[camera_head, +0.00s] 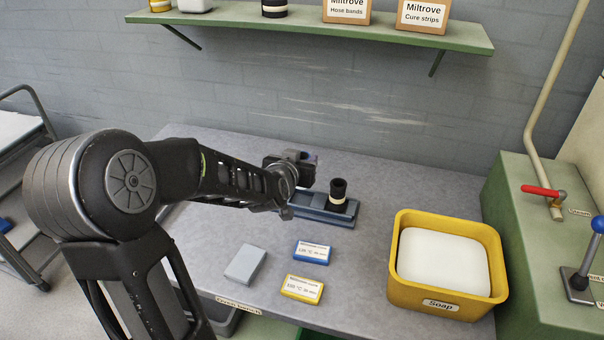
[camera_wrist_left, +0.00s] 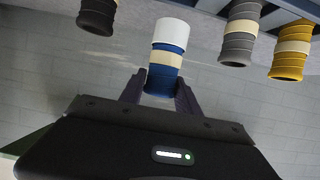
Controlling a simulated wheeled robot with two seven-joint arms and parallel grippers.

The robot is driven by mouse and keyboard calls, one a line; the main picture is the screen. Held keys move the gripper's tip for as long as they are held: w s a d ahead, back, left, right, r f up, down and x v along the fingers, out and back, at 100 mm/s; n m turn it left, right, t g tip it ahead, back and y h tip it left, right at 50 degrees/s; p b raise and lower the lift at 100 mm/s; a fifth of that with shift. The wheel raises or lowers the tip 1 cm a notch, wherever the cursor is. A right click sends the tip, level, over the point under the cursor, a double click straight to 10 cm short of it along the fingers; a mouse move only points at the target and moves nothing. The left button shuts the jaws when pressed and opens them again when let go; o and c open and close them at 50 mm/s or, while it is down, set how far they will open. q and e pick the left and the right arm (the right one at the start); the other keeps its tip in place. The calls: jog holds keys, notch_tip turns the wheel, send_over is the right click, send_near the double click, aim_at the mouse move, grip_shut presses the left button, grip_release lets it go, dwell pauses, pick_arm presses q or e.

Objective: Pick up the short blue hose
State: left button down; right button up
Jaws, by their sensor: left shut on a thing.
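The short blue hose (camera_wrist_left: 165,76) is ribbed, with a cream band, and shows in the left wrist view between the two fingers of my left gripper (camera_wrist_left: 160,92). A white cylindrical part (camera_wrist_left: 172,32) is at its far end. My left gripper is shut on the hose. In the head view my left gripper (camera_head: 303,160) is above the back of the bench, at the left end of a blue holder (camera_head: 316,214). The arm and gripper hide the blue hose there. My right gripper is not in view.
A black hose (camera_head: 338,192) stands upright on the holder's right part. Blue (camera_head: 311,252), yellow (camera_head: 302,289) and grey (camera_head: 245,265) flat boxes lie in front. A yellow soap bin (camera_head: 402,290) stands right. A green shelf (camera_head: 400,35) hangs above. Grey (camera_wrist_left: 238,40) and yellow (camera_wrist_left: 290,55) hoses show in the wrist view.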

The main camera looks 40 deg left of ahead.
pick_arm(q)
jog(key=shift+r, duration=1.9)
notch_tip(320, 180, down, 6)
jog(key=shift+p, duration=0.55)
notch_tip(320, 180, down, 4)
jog(key=shift+r, duration=0.1)
